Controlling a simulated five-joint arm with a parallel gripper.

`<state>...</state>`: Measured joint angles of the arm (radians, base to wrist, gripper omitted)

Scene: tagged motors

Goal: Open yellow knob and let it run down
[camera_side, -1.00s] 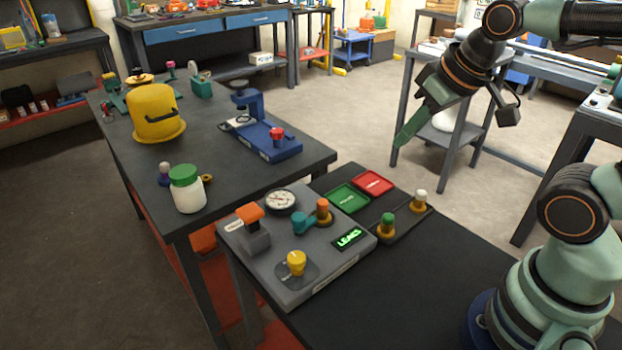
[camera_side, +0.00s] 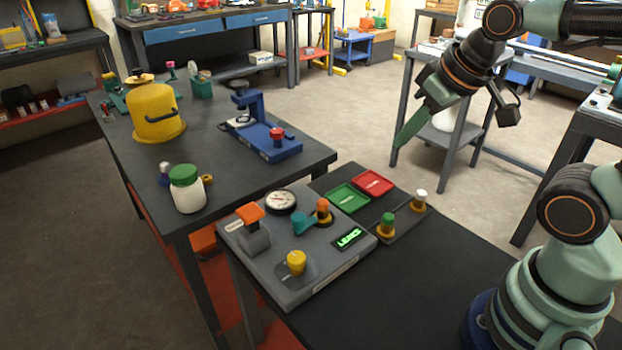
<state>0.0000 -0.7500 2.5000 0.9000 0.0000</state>
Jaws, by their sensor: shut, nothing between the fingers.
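The yellow knob (camera_side: 296,262) sits on a dark round plate at the front of the grey panel box (camera_side: 318,286). A round white gauge (camera_side: 281,202) is at the back of the panel; its reading is too small to tell. A small display with green letters, seemingly "LEAKS" (camera_side: 349,238), is lit on the panel's right side. My gripper (camera_side: 403,142) is shut and empty, raised in the air to the upper right of the panel, well apart from the knob.
On the panel stand an orange-topped lever (camera_side: 250,215), a teal fitting (camera_side: 303,223) and an orange-capped fitting (camera_side: 323,211). The dark table (camera_side: 440,270) is clear at right.

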